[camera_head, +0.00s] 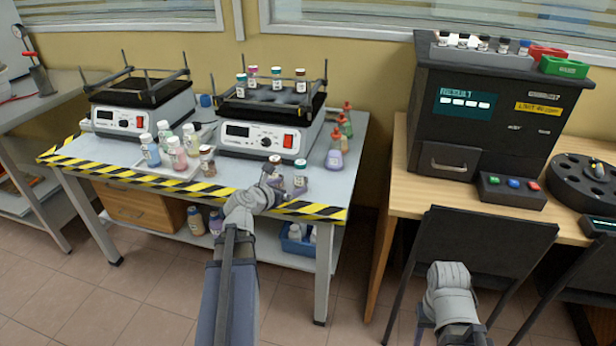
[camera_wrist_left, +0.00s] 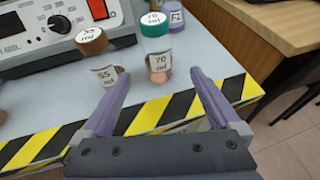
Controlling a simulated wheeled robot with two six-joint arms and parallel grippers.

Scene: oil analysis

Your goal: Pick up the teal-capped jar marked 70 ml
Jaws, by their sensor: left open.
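The teal-capped jar (camera_wrist_left: 157,42) marked 70 ml stands upright near the striped front edge of the bench in the left wrist view. In the head view, the jar (camera_head: 300,178) is small, just right of my left gripper (camera_head: 277,187). My left gripper (camera_wrist_left: 159,78) is open and empty, its two purple-grey fingers pointing toward the jar, which is centred between them and a little beyond the tips. A brown-capped jar (camera_wrist_left: 98,55) marked 55 ml stands close to the left. My right gripper (camera_head: 450,300) hangs low at the right; its fingers do not show clearly.
A purple bottle (camera_wrist_left: 176,20) stands behind the jar. A tray of bottles (camera_head: 170,172) is at the left. A black analyser (camera_head: 470,120) stands on the wooden desk at the right.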

